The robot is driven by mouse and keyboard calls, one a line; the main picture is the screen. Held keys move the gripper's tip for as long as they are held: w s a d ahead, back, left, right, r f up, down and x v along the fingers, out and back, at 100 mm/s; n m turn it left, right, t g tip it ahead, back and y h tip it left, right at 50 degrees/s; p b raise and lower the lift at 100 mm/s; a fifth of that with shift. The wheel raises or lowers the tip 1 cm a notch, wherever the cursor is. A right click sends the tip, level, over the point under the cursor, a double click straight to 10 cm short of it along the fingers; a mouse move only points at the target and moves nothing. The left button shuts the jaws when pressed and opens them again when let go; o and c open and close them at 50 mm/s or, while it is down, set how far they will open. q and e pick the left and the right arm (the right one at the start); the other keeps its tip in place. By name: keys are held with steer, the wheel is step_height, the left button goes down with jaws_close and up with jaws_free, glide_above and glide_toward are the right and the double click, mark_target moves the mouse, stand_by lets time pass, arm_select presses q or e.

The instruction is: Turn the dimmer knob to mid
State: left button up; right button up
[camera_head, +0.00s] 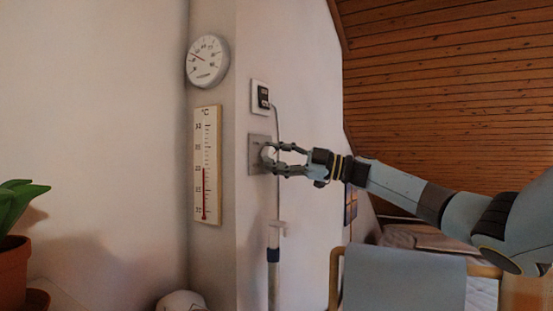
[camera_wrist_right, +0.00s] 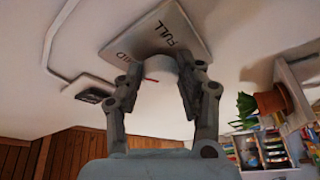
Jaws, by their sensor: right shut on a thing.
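The dimmer's grey square plate (camera_head: 253,165) is on the white wall, left of centre in the head view. In the right wrist view the plate (camera_wrist_right: 178,33) shows the word FULL and a partly hidden word ending in ID. The pale round dimmer knob (camera_head: 267,153) stands out from the plate. My right gripper (camera_head: 271,155) reaches it from the right, one finger above and one below, and is shut on it. In the right wrist view the knob (camera_wrist_right: 162,72) sits between the fingertips, with a small red mark nearby. My left gripper is not in view.
A black switch unit (camera_head: 263,96) with a cable is above the plate. A thermometer (camera_head: 206,165) and a round dial (camera_head: 208,61) hang to the left. A potted plant (camera_head: 15,258) stands at far left.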

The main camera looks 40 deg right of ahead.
steer(key=shift+r+n+g, duration=0.15)
steer(key=shift+n+g, duration=0.75)
steer(key=shift+n, duration=1.4)
steer(key=o, duration=1.1)
steer(key=shift+o, duration=0.2)
steer(key=v, duration=1.2)
steer(key=shift+r, duration=0.1)
